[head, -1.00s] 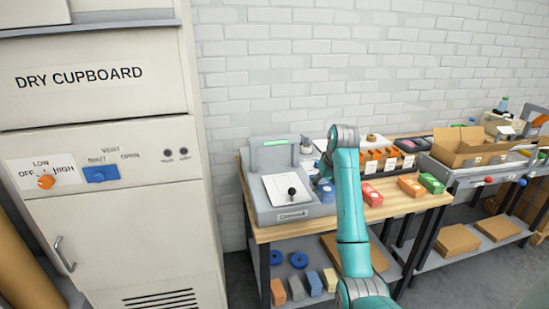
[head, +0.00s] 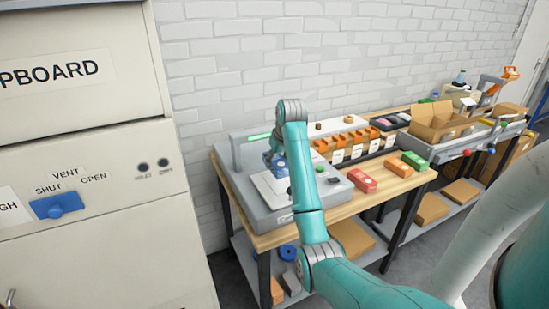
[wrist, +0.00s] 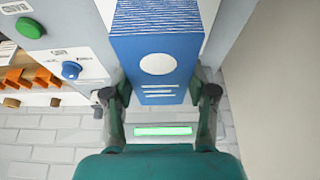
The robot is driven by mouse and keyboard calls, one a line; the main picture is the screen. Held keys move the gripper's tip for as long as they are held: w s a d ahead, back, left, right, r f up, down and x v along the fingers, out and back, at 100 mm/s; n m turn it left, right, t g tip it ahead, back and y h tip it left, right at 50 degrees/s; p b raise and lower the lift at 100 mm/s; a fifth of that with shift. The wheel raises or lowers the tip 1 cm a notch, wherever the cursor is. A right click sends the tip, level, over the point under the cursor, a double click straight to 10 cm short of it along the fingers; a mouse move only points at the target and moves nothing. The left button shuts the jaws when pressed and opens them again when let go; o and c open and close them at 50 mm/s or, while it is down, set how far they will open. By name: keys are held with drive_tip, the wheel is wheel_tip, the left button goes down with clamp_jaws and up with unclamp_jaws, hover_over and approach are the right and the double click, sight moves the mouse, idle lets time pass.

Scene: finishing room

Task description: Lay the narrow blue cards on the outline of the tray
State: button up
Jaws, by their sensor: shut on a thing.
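The narrow blue cards (wrist: 158,62) form a blue pack with a white disc and white lines on its face. In the wrist view my gripper (wrist: 158,94) is shut on the pack, one finger at each side. In the head view my gripper (head: 276,158) is over the left part of the grey machine, above its white tray plate (head: 265,188). My arm hides part of that plate. The wrist view shows a strip of white beside the pack; I see no clear outline there, and cannot tell whether the pack touches the plate.
The grey machine (head: 247,205) has a green light bar (wrist: 162,131), a green button (wrist: 29,27) and a blue knob (wrist: 71,70). Red (head: 362,180), orange (head: 399,168) and green (head: 415,160) packs lie to the right on the wooden bench. The dry cupboard (head: 90,150) stands left.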

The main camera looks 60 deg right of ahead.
sight(277, 182)
drive_tip(key=shift+f, duration=2.95)
drive_tip(key=o, duration=1.4)
drive_tip(key=shift+o, duration=1.4)
drive_tip(key=shift+r, duration=0.2)
drive_tip(key=shift+r, duration=0.9)
